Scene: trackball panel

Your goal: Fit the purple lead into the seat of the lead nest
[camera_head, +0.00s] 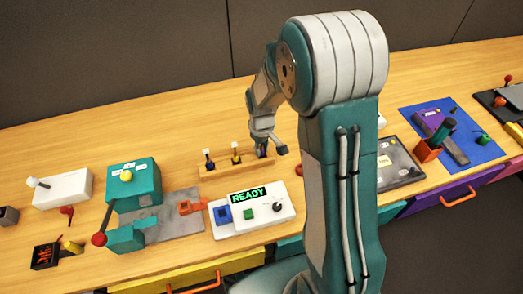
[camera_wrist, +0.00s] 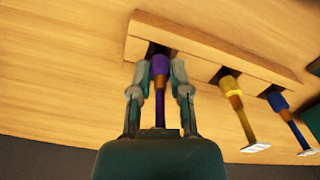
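The purple lead (camera_wrist: 159,68) is between the two fingers of my gripper (camera_wrist: 160,72), which look closed against its sides. Its purple end is at a dark opening in a long wooden block (camera_wrist: 205,52), which appears to be the lead nest; I cannot tell how deep it sits. In the head view my gripper (camera_head: 262,140) is at the right end of that wooden block (camera_head: 222,171) and largely hides the lead. A yellow lead (camera_wrist: 231,88) and a blue lead (camera_wrist: 280,104) stand in the other openings of the block.
A white READY box (camera_head: 268,215) stands just in front of the wooden block. A teal box (camera_head: 134,182) with a grey plate is to its left. A dark panel (camera_head: 402,165) and a blue mat (camera_head: 480,150) lie right of my arm.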

